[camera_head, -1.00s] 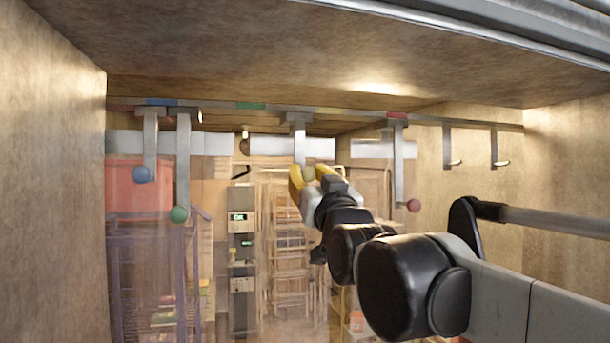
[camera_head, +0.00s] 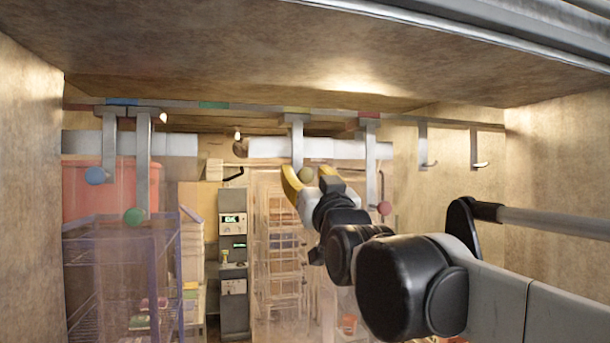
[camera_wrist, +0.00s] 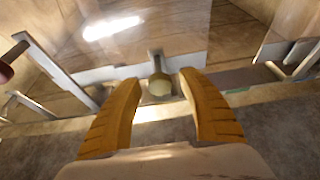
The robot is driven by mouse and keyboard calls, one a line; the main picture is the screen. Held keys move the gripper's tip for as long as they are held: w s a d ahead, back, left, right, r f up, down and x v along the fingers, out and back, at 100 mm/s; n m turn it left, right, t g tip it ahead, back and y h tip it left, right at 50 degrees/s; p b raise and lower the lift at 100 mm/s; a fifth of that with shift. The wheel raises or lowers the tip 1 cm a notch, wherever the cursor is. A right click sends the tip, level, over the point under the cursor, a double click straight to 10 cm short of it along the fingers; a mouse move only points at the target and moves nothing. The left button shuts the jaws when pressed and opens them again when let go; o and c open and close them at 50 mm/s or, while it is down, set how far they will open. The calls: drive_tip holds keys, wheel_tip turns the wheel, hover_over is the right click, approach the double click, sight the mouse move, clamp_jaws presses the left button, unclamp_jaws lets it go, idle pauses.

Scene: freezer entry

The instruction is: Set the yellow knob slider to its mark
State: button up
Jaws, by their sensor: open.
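The yellow knob (camera_head: 305,174) is an olive-yellow ball at the lower end of a grey hanging slider bar (camera_head: 297,145). The bar's top sits on the overhead rail, at about the yellow mark (camera_head: 296,110); exact alignment is too small to tell. My gripper (camera_head: 308,172) is open, its yellow fingers on either side of the knob. In the wrist view the knob (camera_wrist: 160,86) lies between the two spread fingertips (camera_wrist: 158,80), with a visible gap at each side. Whether a finger touches the bar is unclear.
The rail (camera_head: 260,107) also carries blue (camera_head: 95,176), green (camera_head: 133,217) and red (camera_head: 384,208) knob sliders, the red one just right of my gripper. Two fixed hooks (camera_head: 424,145) hang farther right. Clear strips hang behind, and wooden walls stand at both sides.

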drive_tip(key=v, duration=1.2)
drive_tip(key=s+d+f+m+g+h+b, duration=0.1)
drive_tip(key=d+f+g+h+b, duration=0.2)
drive_tip(key=f+b, duration=1.25)
drive_tip(key=s+d+f+g+h+b, duration=0.1)
drive_tip(key=d+f+g+b, duration=0.3)
drive_tip(key=f, duration=2.3)
drive_tip(key=s+d+f+g+b, duration=0.2)
drive_tip(key=s+f+b, duration=0.3)
drive_tip(key=f, duration=0.8)
drive_tip(key=s+d+f+m+g+h+b, duration=0.1)
drive_tip(key=s+d+f+g+b, duration=0.2)
drive_tip(key=f, duration=1)
drive_tip(key=s+d+f+m+g+h+b, duration=0.1)
drive_tip(key=s+d+f+g+b, duration=0.1)
drive_tip(key=s+f+b, duration=0.4)
wheel_tip(320, 180, down, 7)
drive_tip(key=d+b, duration=0.1)
drive_tip(key=b, duration=0.2)
drive_tip(key=shift+s+g+b, duration=0.3)
drive_tip(key=shift+s+b, duration=0.05)
